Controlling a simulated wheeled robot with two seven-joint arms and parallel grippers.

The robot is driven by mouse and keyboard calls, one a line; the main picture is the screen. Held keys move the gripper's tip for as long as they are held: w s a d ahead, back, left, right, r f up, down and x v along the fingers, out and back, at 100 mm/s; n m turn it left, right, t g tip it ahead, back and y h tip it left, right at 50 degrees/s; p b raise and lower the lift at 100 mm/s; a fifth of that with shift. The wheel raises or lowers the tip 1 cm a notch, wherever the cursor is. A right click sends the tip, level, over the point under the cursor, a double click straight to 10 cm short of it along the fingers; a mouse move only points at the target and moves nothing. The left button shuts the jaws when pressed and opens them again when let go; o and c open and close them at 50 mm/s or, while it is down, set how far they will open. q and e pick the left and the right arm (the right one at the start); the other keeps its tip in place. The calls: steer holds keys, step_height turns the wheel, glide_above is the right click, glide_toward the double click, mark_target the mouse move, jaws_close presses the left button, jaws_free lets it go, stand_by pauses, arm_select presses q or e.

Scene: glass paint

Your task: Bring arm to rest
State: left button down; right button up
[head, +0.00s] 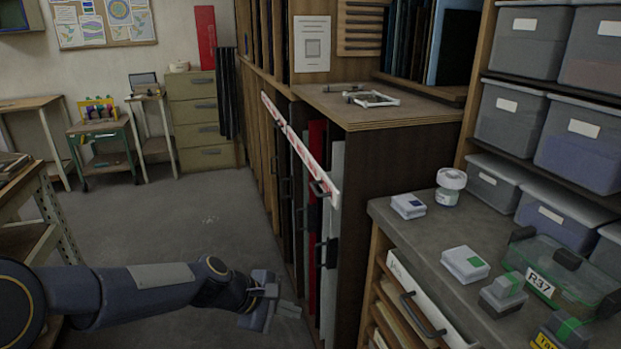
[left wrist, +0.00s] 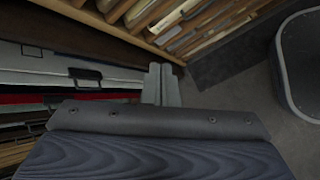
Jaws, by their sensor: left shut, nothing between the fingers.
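My left arm comes in from the left in the head view, stretched across low over the floor. Its gripper (head: 287,309) is shut and empty, in front of the tall rack of upright panels (head: 337,215). In the left wrist view the two closed fingers (left wrist: 161,84) point away from the camera, with nothing between them. The panels' edges and dark handles (left wrist: 84,74) lie to the left of the fingers there. My right gripper is not in view.
Open floor (head: 200,215) lies behind my left arm. A metal-legged shelf (head: 55,215) stands at left.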

arm_select(q)
steer(key=s+a+r+m+t+y+p, duration=0.15)
steer(key=s+a+r+m+p, duration=0.4)
steer(key=s+a+r, duration=0.7)
steer(key=s+a+m+y, duration=0.1)
steer(key=s+a+m, duration=0.1)
steer(key=s, duration=0.4)
steer(key=s+a+f+m+y+p, duration=0.1)
steer(key=s+m+y, duration=0.1)
steer(key=s+m, duration=0.2)
steer(key=s, duration=0.3)
steer(key=shift+s+a, duration=0.2)
steer(key=shift+a, duration=0.2)
